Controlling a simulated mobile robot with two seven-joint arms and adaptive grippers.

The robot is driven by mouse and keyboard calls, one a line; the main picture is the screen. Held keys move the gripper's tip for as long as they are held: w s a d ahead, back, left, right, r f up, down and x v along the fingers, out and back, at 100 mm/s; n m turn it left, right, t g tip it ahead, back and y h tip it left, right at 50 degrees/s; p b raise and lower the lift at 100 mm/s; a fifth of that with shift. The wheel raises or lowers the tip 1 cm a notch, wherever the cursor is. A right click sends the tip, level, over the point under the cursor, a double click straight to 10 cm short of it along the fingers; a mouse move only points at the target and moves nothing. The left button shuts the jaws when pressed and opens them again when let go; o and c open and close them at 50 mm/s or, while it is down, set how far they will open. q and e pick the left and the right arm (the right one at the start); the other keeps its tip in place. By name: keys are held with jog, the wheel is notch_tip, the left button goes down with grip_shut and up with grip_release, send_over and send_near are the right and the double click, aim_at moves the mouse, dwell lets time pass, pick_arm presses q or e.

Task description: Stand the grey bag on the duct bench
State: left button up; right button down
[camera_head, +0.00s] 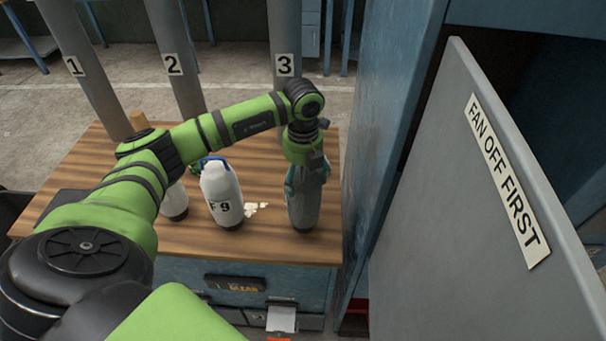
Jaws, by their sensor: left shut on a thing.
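The grey bag (303,208) is upright at the right part of the wooden-topped duct bench (225,245), near its front edge. My left gripper (306,178) points down over the bag and is shut on its upper part, hiding the top. The bag's dark base is at or just above the bench top; I cannot tell whether it bears on it. My right gripper is not in view.
A white bag marked F 9 (221,194) stands left of the grey bag, with pale crumbs (256,208) between them. Another white bag (175,203) is partly behind my arm. Numbered ducts rise behind. A blue cabinet (385,120) and an open grey door (460,200) bound the right.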

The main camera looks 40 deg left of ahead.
pick_arm(q)
jog(key=o, duration=1.1)
jog(key=shift+c, duration=0.2)
jog(key=shift+r, duration=0.15)
jog(key=shift+r, duration=0.25)
notch_tip(320, 180, up, 10)
jog(key=b, duration=0.3)
jog(key=shift+r+b, duration=0.25)
jog(key=shift+b, duration=0.15)
jog(key=shift+r, duration=0.45)
